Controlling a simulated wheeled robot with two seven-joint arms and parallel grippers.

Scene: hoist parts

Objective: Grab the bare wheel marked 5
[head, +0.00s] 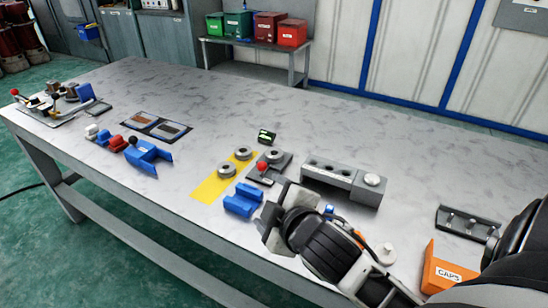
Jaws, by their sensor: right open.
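Two bare grey wheels lie on a yellow strip (208,188): a far wheel (242,153) and a near wheel (226,170). A third round grey wheel-like part (274,156) sits on a dark grey fixture with a red-knobbed lever (262,167). No number is legible on any wheel, so I cannot tell which is marked 5. My right gripper (272,215) is open, just right of a blue block and nearer to me than the wheels. It seems empty and apart from them. My left gripper is out of view.
The blue block (243,199) stands between the strip and my right gripper. A small dark display (266,137) stands behind the wheels. The table's far middle (200,90) is clear.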

